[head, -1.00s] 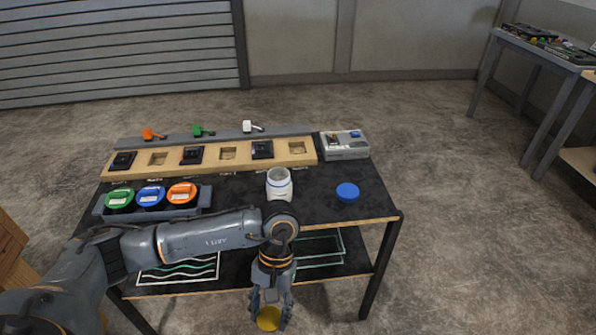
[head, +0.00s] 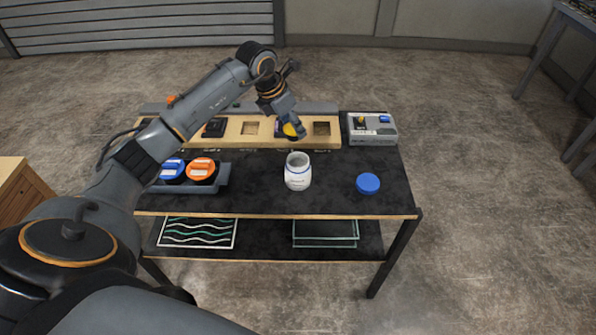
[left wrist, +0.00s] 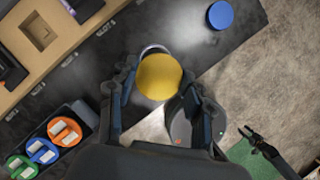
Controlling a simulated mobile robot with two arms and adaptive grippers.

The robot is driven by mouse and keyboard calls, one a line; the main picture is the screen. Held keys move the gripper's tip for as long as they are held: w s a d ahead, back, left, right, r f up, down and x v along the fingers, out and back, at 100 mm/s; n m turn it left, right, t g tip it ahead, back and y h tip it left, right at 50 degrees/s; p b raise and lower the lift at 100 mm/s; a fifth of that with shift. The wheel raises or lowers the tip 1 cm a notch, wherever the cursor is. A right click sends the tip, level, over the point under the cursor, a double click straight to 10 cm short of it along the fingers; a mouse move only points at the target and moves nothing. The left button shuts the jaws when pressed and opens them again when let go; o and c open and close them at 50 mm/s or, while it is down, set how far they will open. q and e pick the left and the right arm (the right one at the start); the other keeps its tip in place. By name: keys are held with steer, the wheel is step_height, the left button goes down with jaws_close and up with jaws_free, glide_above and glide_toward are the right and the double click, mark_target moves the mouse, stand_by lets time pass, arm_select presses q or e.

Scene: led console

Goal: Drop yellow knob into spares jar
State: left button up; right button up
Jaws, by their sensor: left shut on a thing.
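The yellow knob (head: 291,130) is a round yellow piece held between the fingers of my left gripper (head: 288,118). In the head view it is above and behind the spares jar, over the front of the wooden board. The jar (head: 298,172) is white, open-topped and upright on the black table. In the left wrist view the knob (left wrist: 159,76) sits between both fingertips and hides most of the jar, whose rim (left wrist: 153,49) shows just past it. A blue lid (head: 368,183) lies flat to the right of the jar. My right gripper is not clearly in the head view.
A wooden board (head: 250,142) with square sockets and black modules runs along the table's back. A tray (head: 222,181) with blue and orange round pieces stands left. A grey box (head: 372,138) is back right. The table's front right is clear.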

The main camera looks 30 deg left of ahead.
mark_target(290, 137)
arm_select(q)
steer(key=shift+w+a+r+n, duration=0.25)
steer(key=shift+a+r+n, duration=0.1)
steer(key=shift+a+n, duration=0.2)
steer(key=shift+f+b, duration=1.9)
steer(key=shift+f, duration=1.05)
arm_select(e)
steer(key=f, duration=0.3)
steer(key=shift+w+f, duration=0.25)
arm_select(q)
steer(key=o, duration=1.3)
steer(key=shift+c, duration=0.2)
steer(key=v, duration=1.2)
steer(key=shift+d, duration=0.25)
steer(key=shift+s, duration=0.1)
